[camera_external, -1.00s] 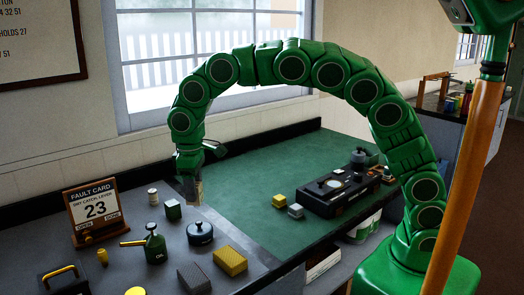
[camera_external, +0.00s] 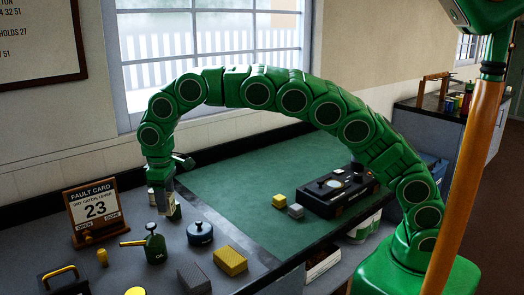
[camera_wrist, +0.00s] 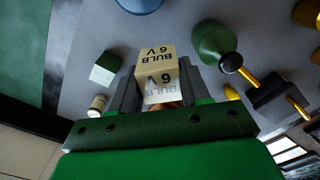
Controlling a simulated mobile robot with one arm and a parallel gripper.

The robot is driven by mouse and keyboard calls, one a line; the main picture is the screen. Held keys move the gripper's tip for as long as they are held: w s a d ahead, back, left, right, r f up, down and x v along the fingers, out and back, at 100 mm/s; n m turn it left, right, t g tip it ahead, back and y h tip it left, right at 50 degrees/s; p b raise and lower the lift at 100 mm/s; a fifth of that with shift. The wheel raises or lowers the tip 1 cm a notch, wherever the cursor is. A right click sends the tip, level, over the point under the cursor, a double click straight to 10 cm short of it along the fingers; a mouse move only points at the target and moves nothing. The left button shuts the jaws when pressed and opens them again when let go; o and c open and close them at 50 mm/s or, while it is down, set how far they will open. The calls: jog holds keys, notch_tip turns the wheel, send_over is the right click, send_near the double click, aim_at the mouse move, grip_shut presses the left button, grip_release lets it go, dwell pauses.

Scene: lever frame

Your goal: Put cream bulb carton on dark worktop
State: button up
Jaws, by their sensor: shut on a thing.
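The cream bulb carton (camera_wrist: 156,68), printed "BULB 6V", sits between my gripper's two fingers in the wrist view. My gripper (camera_wrist: 155,88) is shut on it. In the external view my gripper (camera_external: 163,207) points down over the back of the dark grey worktop (camera_external: 125,215), and the carton is hard to make out there. The grey worktop also shows beneath the carton in the wrist view (camera_wrist: 180,110). I cannot tell exactly how far the carton is above the surface.
A green-and-white cube (camera_wrist: 105,68) and a small pale cylinder (camera_wrist: 97,103) lie close beside my gripper. A green oil can (camera_external: 155,245), a dark round pot (camera_external: 200,233) and a yellow block (camera_external: 230,260) stand nearer. The fault card stand (camera_external: 93,212) is left. A green mat (camera_external: 250,190) lies right.

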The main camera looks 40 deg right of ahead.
jog(key=shift+w+a+f, duration=0.25)
jog(key=shift+w+a, duration=0.1)
jog(key=shift+w+a+f, duration=0.5)
jog(key=shift+w+f, duration=0.05)
jog(key=shift+f, duration=0.35)
jog(key=shift+w+a+f, duration=0.55)
jog(key=shift+f, duration=0.4)
jog(key=shift+w+a+f, duration=0.5)
jog(key=shift+w+f, duration=0.05)
jog(key=shift+f, duration=0.35)
jog(key=shift+w+a+f, duration=0.1)
jog(key=shift+f, duration=1.6)
jog(key=shift+f, duration=0.15)
jog(key=o, duration=1)
jog(key=shift+o, duration=0.2)
